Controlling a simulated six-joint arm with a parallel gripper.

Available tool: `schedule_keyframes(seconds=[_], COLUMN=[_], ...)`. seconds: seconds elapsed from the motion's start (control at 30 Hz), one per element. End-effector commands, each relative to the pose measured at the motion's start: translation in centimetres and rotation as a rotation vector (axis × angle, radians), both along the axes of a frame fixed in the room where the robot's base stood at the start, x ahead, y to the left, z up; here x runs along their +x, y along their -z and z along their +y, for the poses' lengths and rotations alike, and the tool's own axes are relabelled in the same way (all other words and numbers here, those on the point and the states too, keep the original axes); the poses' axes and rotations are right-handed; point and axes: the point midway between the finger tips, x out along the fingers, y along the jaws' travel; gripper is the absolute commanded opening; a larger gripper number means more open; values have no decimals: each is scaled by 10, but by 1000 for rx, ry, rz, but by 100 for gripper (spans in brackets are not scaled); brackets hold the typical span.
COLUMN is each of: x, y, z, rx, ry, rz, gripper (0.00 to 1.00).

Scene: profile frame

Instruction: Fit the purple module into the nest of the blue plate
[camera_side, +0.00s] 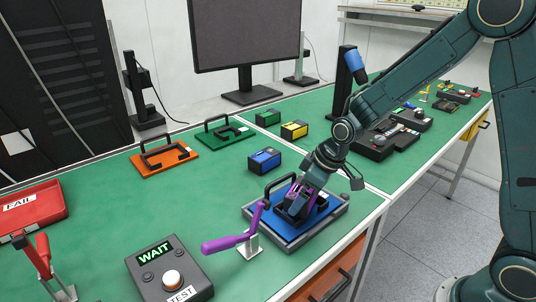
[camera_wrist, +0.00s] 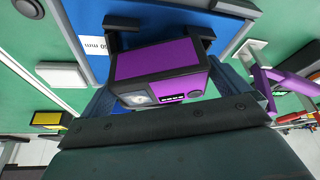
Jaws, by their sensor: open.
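The purple module (camera_wrist: 160,62), with black ends, is at the blue plate between my gripper's fingers; a bit of it shows in the side view (camera_side: 292,196). The blue plate (camera_side: 322,212) lies in a grey fixture and has a black handle; it also shows in the wrist view (camera_wrist: 85,14). Black nest brackets (camera_wrist: 122,28) stand beside the module's far end. My gripper (camera_side: 298,208) is low over the plate, open, with a finger on either side of the module. I cannot tell whether the module is fully down, as the gripper hides its lower part.
A purple toggle clamp (camera_side: 235,242) stands at the fixture's front left. The WAIT button box (camera_side: 168,275), red FAIL tray (camera_side: 32,207) and red clamp (camera_side: 40,255) are further left. Orange (camera_side: 160,158) and green (camera_side: 222,134) plates and a blue-topped module (camera_side: 264,160) lie behind.

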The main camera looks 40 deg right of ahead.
Motion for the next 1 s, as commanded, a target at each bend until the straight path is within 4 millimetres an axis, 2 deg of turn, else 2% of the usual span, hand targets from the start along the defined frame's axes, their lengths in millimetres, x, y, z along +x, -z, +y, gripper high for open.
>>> schedule_keyframes(seconds=[0.27,0.8,1.0], x=[-9,-34,-40], y=[-25,-89,-104], z=[-4,-15,-17], rx=[-1,-1,1], ry=[1,2,1], rz=[-3,-2,-1], gripper=[100,100,100])
